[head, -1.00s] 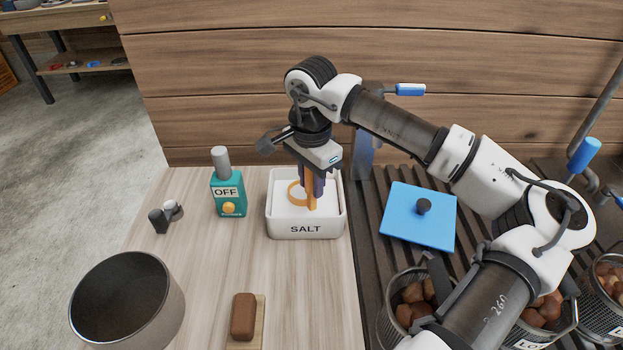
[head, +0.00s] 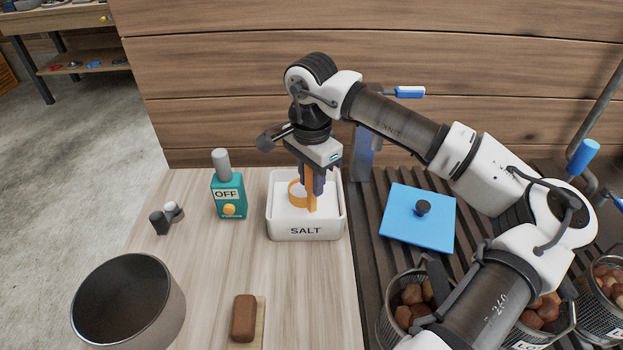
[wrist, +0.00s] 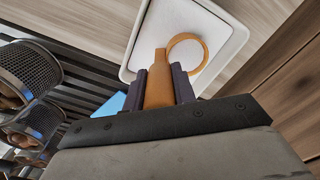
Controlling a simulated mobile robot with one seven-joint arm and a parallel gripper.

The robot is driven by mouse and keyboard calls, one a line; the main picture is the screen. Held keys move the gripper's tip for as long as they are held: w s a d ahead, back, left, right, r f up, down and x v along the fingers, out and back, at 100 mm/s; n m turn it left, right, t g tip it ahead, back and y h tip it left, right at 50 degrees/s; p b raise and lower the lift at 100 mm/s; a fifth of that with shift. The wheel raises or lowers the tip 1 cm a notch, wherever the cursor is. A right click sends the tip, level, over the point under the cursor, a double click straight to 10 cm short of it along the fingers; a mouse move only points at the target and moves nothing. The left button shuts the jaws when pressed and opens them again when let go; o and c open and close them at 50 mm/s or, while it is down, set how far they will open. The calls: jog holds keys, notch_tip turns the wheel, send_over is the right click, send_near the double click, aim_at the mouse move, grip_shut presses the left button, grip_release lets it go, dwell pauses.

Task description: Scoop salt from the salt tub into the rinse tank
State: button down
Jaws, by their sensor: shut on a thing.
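The salt tub (head: 306,231) is a white square tub marked SALT on the pale wooden counter, with white salt inside. My gripper (head: 313,188) points down over the tub and is shut on the handle of an orange scoop (head: 296,194). The scoop's round end is inside the tub's outline, at or close to the salt; I cannot tell how deep. In the wrist view the scoop (wrist: 159,84) stands between my dark fingers, its ring-shaped end over the salt in the tub (wrist: 143,33). I cannot make out which thing is the rinse tank.
A dark round pot (head: 128,300) and a brown block (head: 243,318) are nearer. A blue lid (head: 418,216) lies on the dark slatted surface at right, beside wire baskets of chestnuts (head: 411,306).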

jog(key=shift+r+p, duration=2.85)
jog(key=shift+r, duration=2.65)
jog(key=shift+f, duration=0.1)
